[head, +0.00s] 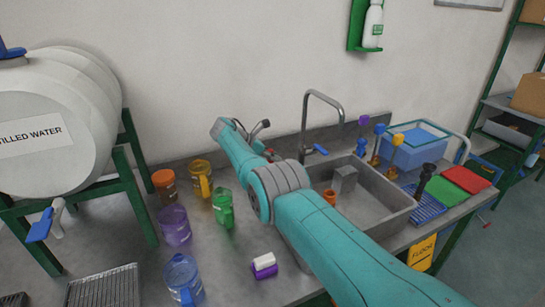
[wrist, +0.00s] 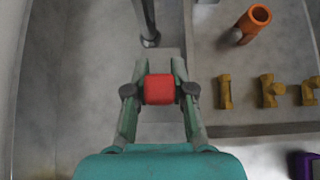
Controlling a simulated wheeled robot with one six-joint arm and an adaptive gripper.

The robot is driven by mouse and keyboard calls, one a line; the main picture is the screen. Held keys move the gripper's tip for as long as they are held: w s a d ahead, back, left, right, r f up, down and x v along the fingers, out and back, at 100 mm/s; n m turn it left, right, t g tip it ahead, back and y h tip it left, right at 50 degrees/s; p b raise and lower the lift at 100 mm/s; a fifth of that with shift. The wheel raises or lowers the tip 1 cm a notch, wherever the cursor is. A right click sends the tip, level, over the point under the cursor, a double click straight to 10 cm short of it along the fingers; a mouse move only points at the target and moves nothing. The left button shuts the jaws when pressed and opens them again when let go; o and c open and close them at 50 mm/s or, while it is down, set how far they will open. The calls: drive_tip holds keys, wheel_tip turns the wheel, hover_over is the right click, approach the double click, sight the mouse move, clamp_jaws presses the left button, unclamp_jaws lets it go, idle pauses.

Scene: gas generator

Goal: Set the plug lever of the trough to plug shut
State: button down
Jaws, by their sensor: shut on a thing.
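The trough (head: 402,205) is a grey sink set in the counter; its left part is hidden behind my arm in the head view. In the wrist view its basin (wrist: 212,55) lies to the right of my gripper. My gripper (wrist: 159,88) is shut on a red knob (wrist: 159,90), with one finger touching each side. The knob looks like the end of the plug lever, but its shaft and setting cannot be made out. In the head view my gripper is mostly hidden behind my arm, near the back left of the trough.
A tap (head: 325,97) with a blue handle (head: 320,149) stands behind the trough. An orange tube (wrist: 253,22) and several brass fittings (wrist: 268,90) lie in the basin. Coloured mugs (head: 175,225) and a purple-and-white block (head: 264,266) stand left of my arm.

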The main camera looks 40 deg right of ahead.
drive_tip(key=c, duration=1)
unclamp_jaws()
drive_tip(key=shift+o, duration=0.2)
drive_tip(key=shift+a+r, duration=0.1)
drive_tip(key=shift+a, duration=0.05)
drive_tip(key=v, duration=1.1)
drive_tip(key=shift+a+r, duration=0.25)
drive_tip(key=shift+a, duration=0.05)
